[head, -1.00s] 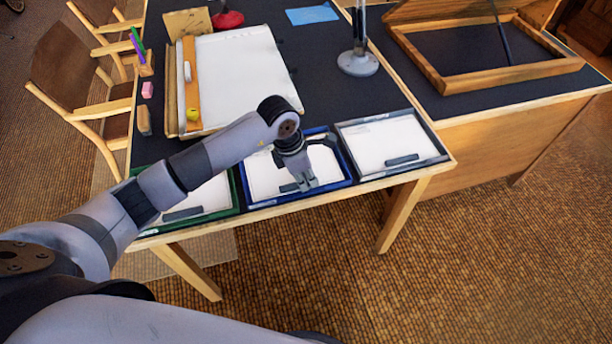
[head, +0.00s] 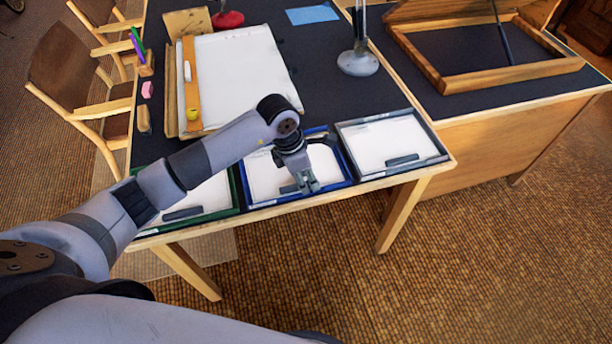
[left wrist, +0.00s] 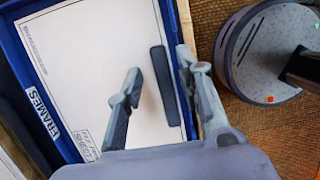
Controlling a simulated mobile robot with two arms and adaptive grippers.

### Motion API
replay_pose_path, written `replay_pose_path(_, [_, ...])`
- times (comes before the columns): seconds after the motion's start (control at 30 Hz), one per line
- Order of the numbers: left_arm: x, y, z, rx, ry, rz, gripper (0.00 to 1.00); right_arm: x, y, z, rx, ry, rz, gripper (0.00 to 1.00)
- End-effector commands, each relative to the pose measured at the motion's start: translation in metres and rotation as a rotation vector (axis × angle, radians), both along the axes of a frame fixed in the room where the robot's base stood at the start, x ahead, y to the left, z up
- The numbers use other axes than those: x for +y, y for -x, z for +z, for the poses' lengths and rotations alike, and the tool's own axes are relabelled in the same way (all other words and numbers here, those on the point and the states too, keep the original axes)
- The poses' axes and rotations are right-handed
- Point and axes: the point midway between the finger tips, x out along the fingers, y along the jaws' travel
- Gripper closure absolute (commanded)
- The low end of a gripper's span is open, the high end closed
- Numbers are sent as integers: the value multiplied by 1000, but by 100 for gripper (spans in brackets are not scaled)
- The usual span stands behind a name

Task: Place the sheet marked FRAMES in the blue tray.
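The blue tray (head: 344,180) lies at the table's front edge, between a green tray and a grey tray. In the left wrist view the blue tray (left wrist: 22,75) has a FRAMES label on its rim. A white sheet (left wrist: 85,55) with a printed border lies in it; its small corner print is not clearly readable. A dark bar (left wrist: 166,85) lies on the sheet. My left gripper (head: 308,187) is over the tray's front part. In the left wrist view its fingers (left wrist: 160,65) are apart on either side of the bar, with nothing between them gripped. My right gripper is out of view.
The green tray (head: 236,200) and grey tray (head: 440,150) also hold white sheets and dark bars. Behind them are a drawing board (head: 240,70), a lamp base (head: 357,63), a pink eraser (head: 147,89) and a pen holder (head: 146,66). A blue sheet (head: 312,14) lies farther back.

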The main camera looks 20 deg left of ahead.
Motion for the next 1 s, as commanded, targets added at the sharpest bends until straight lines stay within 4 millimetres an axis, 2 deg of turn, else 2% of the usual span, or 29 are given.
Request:
replay_pose_path(0.33, [16, 6, 69, -9, -1, 0, 66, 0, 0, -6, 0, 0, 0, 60])
replay_pose_path(0.5, [22, 10, 97, -6, 0, 0, 66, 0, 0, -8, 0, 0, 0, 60])
replay_pose_path(0.7, [25, 12, 112, -4, 0, 1, 66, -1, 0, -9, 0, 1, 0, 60])
replay_pose_path(1.0, [25, 13, 113, -3, -1, 1, 66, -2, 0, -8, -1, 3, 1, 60])
